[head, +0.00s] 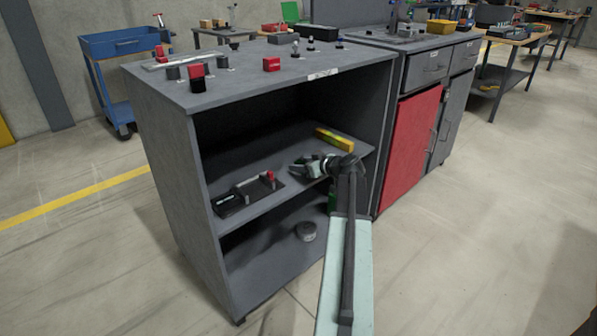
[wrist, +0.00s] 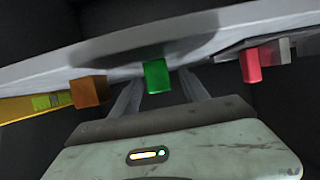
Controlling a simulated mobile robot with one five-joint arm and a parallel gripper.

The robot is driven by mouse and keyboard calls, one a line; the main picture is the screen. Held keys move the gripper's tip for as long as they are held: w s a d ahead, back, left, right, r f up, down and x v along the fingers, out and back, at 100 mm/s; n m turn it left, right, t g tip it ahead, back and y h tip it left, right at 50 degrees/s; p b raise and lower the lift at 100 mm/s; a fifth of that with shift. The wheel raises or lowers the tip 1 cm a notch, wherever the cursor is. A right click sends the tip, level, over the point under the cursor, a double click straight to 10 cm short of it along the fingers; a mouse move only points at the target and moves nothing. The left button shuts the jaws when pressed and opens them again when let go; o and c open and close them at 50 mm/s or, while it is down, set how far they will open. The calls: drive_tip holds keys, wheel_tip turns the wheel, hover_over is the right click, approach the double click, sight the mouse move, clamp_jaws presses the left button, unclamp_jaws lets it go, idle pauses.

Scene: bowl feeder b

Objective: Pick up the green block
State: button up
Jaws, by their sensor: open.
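The green block (wrist: 157,76) shows in the wrist view, where the shelf appears upside down. It rests against the shelf surface, in line with the gap between my fingers. My gripper (wrist: 159,88) is open, with one finger to each side of the block in the picture; I see no contact. In the head view my gripper (head: 307,167) reaches over the middle shelf of the grey cabinet. I cannot make out the block there; my gripper likely covers it.
A yellow bar (head: 334,139) lies on the shelf (head: 245,160) behind my gripper. An orange-brown piece (wrist: 89,91) shows by it. A dark fixture with a red-topped part (head: 269,177) stands at left. A round grey can (head: 306,231) sits below. The cabinet top (head: 225,92) overhangs the shelf.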

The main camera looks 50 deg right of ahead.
sight(300, 162)
drive_tip(key=shift+w+f, duration=0.3)
drive_tip(key=shift+w, duration=0.15)
drive_tip(key=shift+r, duration=0.1)
clamp_jaws()
drive_tip(key=shift+r+p, duration=0.55)
drive_tip(key=shift+p, duration=0.1)
wheel_tip(300, 162, up, 3)
drive_tip(key=p, duration=0.3)
drive_tip(key=shift+r, duration=0.1)
drive_tip(key=s+d, duration=0.3)
drive_tip(key=s, duration=0.4)
drive_tip(key=s+d+p, duration=0.1)
drive_tip(key=s+d, duration=0.3)
drive_tip(key=s, duration=0.3)
drive_tip(key=shift+s+r, duration=0.25)
drive_tip(key=shift+r, duration=0.15)
